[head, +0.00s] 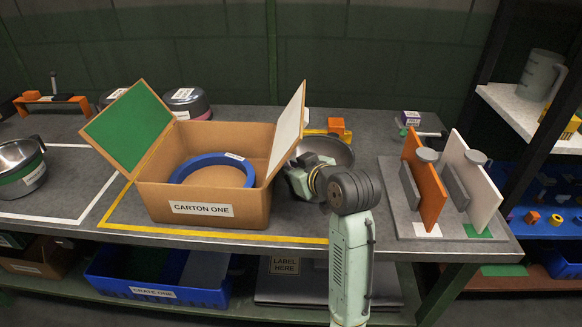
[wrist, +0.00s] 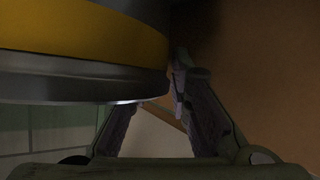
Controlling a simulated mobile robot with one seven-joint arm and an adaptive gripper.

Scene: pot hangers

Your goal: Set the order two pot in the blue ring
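The blue ring (head: 213,160) lies inside the open cardboard carton labelled "CARTON ONE" (head: 160,202). A grey metal pot (head: 335,150) is just right of the carton's white flap, partly hidden by my arm. My gripper (head: 303,178) is at this pot's near left side. In the wrist view, a pot with a yellow band (wrist: 95,38) fills the upper left. My gripper's fingers (wrist: 155,90) reach its lower edge. One finger is beside its wall and the other tip is hidden by it, so I cannot tell if they grip it. No order label on this pot is readable.
A green-banded pot (head: 22,168) stands at far left; a labelled pot (head: 186,101) stands behind the carton. The carton's raised green flap (head: 125,128) and white flap (head: 287,130) are obstacles. A rack with orange and white panels (head: 428,180) stands right.

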